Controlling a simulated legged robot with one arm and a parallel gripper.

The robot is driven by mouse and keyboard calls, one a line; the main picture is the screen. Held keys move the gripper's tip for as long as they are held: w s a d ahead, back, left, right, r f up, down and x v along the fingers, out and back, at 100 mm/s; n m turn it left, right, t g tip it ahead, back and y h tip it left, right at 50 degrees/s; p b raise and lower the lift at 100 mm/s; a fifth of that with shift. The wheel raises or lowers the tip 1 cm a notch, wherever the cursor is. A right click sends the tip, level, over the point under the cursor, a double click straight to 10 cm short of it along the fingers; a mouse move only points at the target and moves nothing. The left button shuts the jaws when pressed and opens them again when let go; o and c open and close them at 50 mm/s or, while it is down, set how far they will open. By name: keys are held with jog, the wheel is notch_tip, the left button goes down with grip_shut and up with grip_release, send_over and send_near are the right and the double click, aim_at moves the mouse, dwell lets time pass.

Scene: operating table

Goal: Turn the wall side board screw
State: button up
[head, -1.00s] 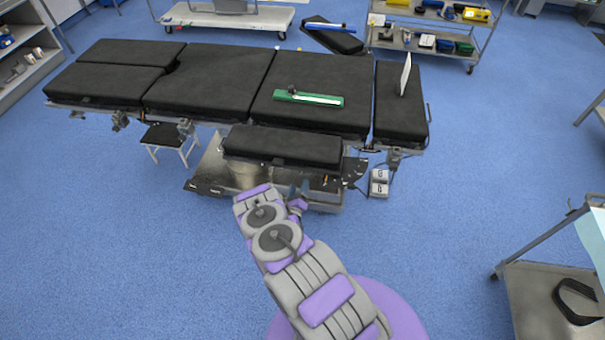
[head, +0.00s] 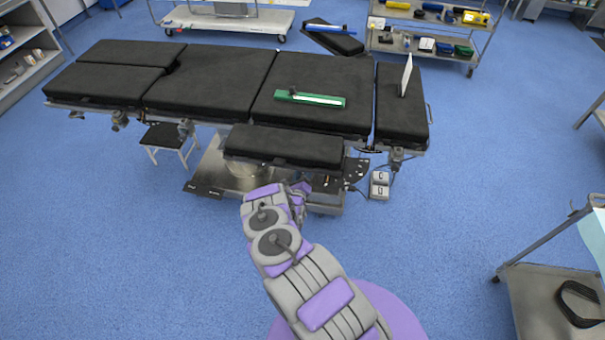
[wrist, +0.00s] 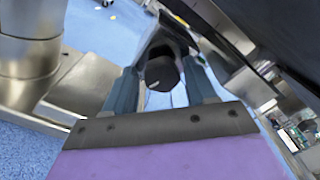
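A dark round screw knob (wrist: 160,73) with a small white mark shows in the wrist view, below the dark underside of the operating table. My gripper (wrist: 162,70) has its two blue-grey fingers apart, one on each side of the knob, with what look like narrow gaps. I cannot tell how far the knob reaches in between the fingers. In the head view, the black side board (head: 284,146) sticks out from the near side of the table. My gripper (head: 303,190) is low, just below this board, and partly hidden by my wrist. The knob cannot be made out there.
The black-padded operating table (head: 210,80) carries a green tool (head: 310,99) and an upright white panel (head: 406,75). The metal table column (wrist: 28,40) is close on the left in the wrist view. A cart (head: 550,290) stands at the right; the near floor is clear.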

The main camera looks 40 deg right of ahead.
jog(key=shift+d, duration=0.2)
jog(key=c, duration=0.9)
jog(key=shift+o, duration=0.2)
jog(key=shift+f, duration=0.1)
